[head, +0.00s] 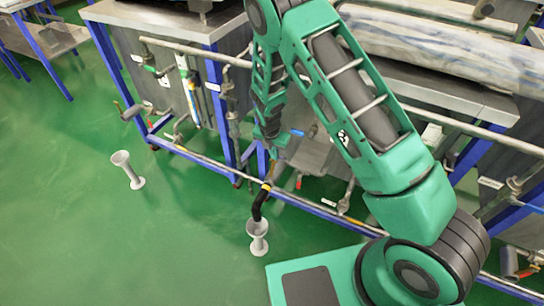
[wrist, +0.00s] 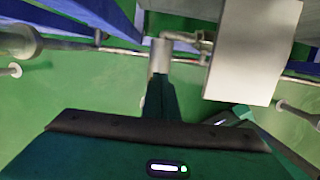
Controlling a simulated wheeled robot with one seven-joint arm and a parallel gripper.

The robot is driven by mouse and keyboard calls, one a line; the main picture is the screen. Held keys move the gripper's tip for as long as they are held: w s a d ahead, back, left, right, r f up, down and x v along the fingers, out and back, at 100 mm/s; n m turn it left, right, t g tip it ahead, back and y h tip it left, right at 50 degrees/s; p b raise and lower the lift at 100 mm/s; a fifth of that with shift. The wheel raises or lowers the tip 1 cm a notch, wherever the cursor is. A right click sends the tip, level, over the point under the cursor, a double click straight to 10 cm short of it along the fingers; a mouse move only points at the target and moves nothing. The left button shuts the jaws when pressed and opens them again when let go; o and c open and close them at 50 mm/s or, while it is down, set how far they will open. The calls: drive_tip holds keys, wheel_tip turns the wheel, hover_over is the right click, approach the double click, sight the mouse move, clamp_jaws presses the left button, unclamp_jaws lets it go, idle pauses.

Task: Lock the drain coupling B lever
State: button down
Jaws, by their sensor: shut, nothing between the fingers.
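My gripper (head: 271,150) points down beside the pipework at the front of the tank frame, shut and empty. In the wrist view its dark fingers (wrist: 160,100) are together, with a grey metal cylinder (wrist: 161,55) just beyond their tips. Just below the gripper in the head view, a black hose (head: 257,207) with a yellow band (head: 266,186) bends down to a pale funnel stand (head: 257,244). A small orange part shows between gripper and band; I cannot tell if it is the coupling lever or whether the fingers touch it. No label marks coupling B.
A blue handle (head: 297,132) and a red handle (head: 298,182) are right of the gripper. A long rail (head: 215,164) runs along the frame. Another funnel stand (head: 128,170) stands left on open green floor. A grey metal box (wrist: 255,50) is close by in the wrist view.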

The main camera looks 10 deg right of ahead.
drive_tip(key=shift+s+a+f, duration=0.15)
drive_tip(key=shift+s+a, duration=0.35)
drive_tip(key=shift+s, duration=0.15)
wheel_tip(320, 180, up, 10)
drive_tip(key=s+a, duration=0.1)
drive_tip(key=shift+s+a+r, duration=0.15)
drive_tip(key=shift+s+r, duration=0.1)
idle(0.5)
drive_tip(key=s+a, duration=0.1)
drive_tip(key=s+a+r, duration=0.1)
drive_tip(key=s, duration=0.1)
drive_tip(key=shift+s+a+r, duration=0.15)
drive_tip(key=shift+a, duration=0.15)
